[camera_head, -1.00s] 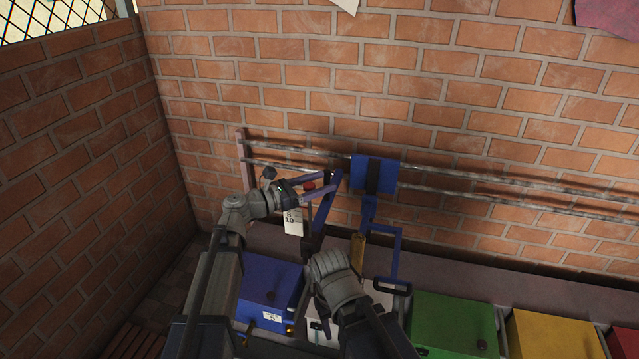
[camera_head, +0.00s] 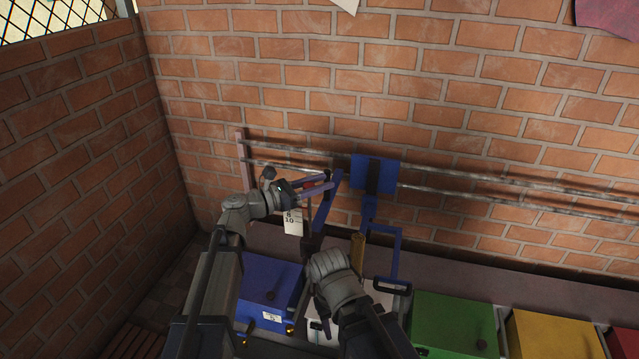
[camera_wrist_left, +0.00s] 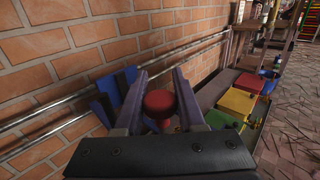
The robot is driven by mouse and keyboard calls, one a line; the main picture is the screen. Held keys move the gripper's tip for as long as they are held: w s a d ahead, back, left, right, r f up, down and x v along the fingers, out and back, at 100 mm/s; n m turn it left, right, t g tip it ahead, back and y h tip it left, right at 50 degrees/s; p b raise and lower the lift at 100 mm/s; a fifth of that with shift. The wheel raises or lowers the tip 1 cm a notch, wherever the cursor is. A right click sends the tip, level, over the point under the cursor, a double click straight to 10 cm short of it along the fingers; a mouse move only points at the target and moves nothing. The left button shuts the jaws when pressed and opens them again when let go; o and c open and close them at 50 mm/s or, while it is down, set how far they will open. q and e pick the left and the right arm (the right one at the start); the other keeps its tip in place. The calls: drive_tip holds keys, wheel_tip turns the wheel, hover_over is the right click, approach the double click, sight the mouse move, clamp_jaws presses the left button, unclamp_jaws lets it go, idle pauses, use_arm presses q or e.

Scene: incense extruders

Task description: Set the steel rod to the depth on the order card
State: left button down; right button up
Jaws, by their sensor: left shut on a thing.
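My left gripper (camera_head: 316,186) is shut on a red knob (camera_wrist_left: 160,103), which sits between its two fingers in the left wrist view. In the head view only a small part of the red knob shows between the fingers. A blue lever (camera_head: 323,210) with a dark top stands right beside the fingertips. I cannot pick out the steel rod with certainty. My right arm's wrist (camera_head: 335,276) is low in the middle; its fingers cannot be made out.
A blue panel (camera_head: 375,173) and a blue frame (camera_head: 398,255) stand to the right. Two metal rails run along the brick wall. A blue box (camera_head: 268,281), a green box (camera_head: 455,318) and a yellow box (camera_head: 548,335) line the front.

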idle(0.8)
use_arm(q)
wheel_tip(320, 180, down, 4)
drive_tip(key=b, duration=0.4)
drive_tip(key=c, duration=0.5)
unclamp_jaws()
drive_tip(key=v, duration=0.7)
drive_tip(key=shift+s+a, duration=0.15)
drive_tip(key=shift+a, duration=0.25)
